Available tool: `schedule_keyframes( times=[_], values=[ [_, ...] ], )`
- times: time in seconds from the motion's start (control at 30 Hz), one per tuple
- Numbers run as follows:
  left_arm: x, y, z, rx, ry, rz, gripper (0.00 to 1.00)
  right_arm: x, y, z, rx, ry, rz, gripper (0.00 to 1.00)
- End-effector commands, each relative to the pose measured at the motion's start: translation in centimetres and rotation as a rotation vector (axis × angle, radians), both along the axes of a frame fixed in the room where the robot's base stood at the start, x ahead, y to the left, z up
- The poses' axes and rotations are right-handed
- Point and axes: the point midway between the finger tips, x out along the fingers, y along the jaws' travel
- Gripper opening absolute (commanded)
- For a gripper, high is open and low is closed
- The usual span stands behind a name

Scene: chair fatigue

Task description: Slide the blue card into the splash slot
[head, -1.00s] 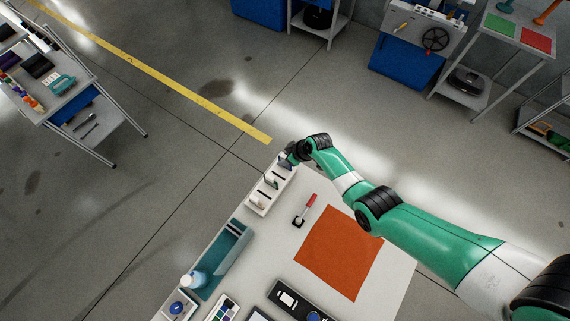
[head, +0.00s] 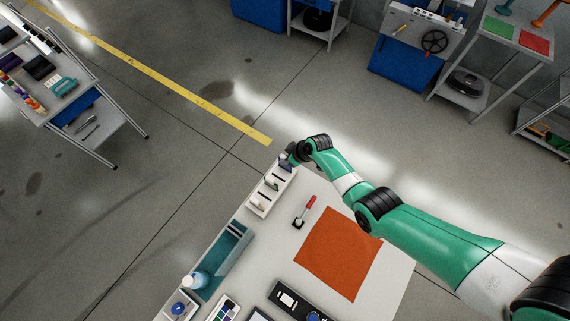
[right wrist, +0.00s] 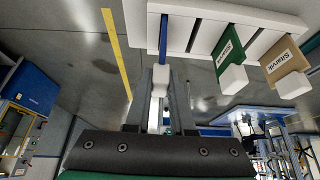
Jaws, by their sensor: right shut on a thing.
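The blue card (right wrist: 164,38) shows as a thin blue edge in the right wrist view, at the leftmost slot of the white slotted rack (right wrist: 205,36). Its white grip block (right wrist: 160,78) is between the fingers of my right gripper (right wrist: 160,92), which is shut on it. How deep the card sits in the slot is hard to tell. In the head view my right gripper (head: 287,159) is at the far end of the rack (head: 258,207), and the card is mostly hidden there. I cannot read a splash mark on the slot. My left gripper is not in view.
A green card (right wrist: 229,52) and a tan card (right wrist: 284,62) with white grips stand in other rack slots. On the table are a teal bin (head: 232,250), a red-handled tool (head: 309,203) and an orange mat (head: 338,255). Floor lies beyond the rack.

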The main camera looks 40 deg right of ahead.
Motion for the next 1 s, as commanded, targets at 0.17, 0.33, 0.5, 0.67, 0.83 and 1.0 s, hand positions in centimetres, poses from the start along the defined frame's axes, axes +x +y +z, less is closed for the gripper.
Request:
schedule_keyframes(
  times=[0.17,0.33,0.5,0.67,0.83,1.0],
  values=[
    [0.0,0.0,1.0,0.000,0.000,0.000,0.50,0.0,0.0,1.0,0.000,0.000,0.000,0.00],
    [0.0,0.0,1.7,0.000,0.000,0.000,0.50,0.0,0.0,1.7,0.000,0.000,0.000,0.00],
    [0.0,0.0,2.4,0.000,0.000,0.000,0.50,0.0,0.0,2.4,0.000,0.000,0.000,0.00],
    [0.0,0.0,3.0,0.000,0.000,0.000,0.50,0.0,0.0,3.0,0.000,0.000,0.000,0.00],
    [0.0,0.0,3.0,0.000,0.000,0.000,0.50,0.0,0.0,3.0,0.000,0.000,0.000,0.00],
    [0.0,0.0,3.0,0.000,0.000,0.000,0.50,0.0,0.0,3.0,0.000,0.000,0.000,0.00]
  ],
)
